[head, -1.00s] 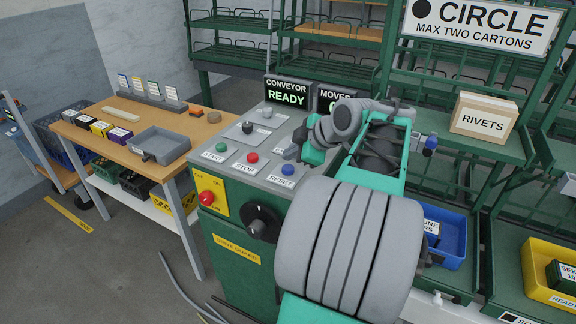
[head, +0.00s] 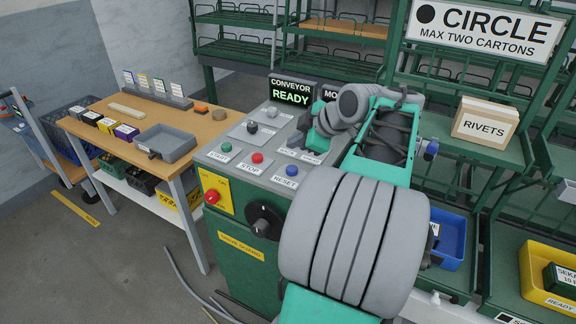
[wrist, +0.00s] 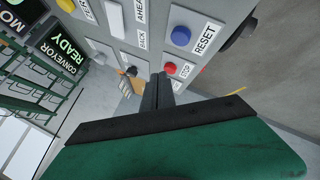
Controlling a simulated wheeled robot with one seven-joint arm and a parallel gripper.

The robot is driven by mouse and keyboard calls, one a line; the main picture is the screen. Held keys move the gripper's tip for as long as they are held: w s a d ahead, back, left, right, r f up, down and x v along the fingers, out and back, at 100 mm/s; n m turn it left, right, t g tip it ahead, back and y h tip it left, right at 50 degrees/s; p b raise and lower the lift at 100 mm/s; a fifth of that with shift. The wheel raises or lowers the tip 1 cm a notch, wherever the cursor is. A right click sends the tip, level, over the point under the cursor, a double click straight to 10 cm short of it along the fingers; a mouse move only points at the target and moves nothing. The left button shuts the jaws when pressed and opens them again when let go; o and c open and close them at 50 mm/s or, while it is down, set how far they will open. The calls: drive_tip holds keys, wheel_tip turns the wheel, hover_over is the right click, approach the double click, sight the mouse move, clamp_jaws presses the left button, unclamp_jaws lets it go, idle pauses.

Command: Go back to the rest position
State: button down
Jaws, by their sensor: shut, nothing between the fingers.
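My gripper (wrist: 158,92) shows in the wrist view with its two dark fingers together and nothing between them. It points toward the sloped grey control panel, near the red STOP button (wrist: 170,68) and the blue RESET button (wrist: 181,36). In the head view my arm reaches over the right part of the green control console (head: 240,262). The CONVEYOR display (head: 291,96) reads READY.
A wooden table (head: 180,118) with a grey tray (head: 166,143) stands left of the console. Green racks hold a RIVETS carton (head: 484,122), a blue bin (head: 452,240) and a yellow bin (head: 535,285) on the right. Loose cables lie on the floor by the console.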

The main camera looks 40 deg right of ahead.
drive_tip(key=a+f+m+g+p, duration=0.1)
drive_tip(key=a+f+m+g, duration=0.1)
drive_tip(key=a, duration=0.9)
drive_tip(key=a+f+m+g+p, duration=0.1)
drive_tip(key=a+f+m, duration=0.2)
drive_tip(key=a, duration=0.8)
drive_tip(key=s+a+f+m+g+p, duration=0.1)
drive_tip(key=s+a+f+m+g, duration=0.2)
drive_tip(key=s+a, duration=0.6)
wheel_tip(320, 180, down, 2)
drive_tip(key=shift+s+a+f+m, duration=0.2)
drive_tip(key=shift+s+m, duration=0.15)
drive_tip(key=shift+m, duration=0.25)
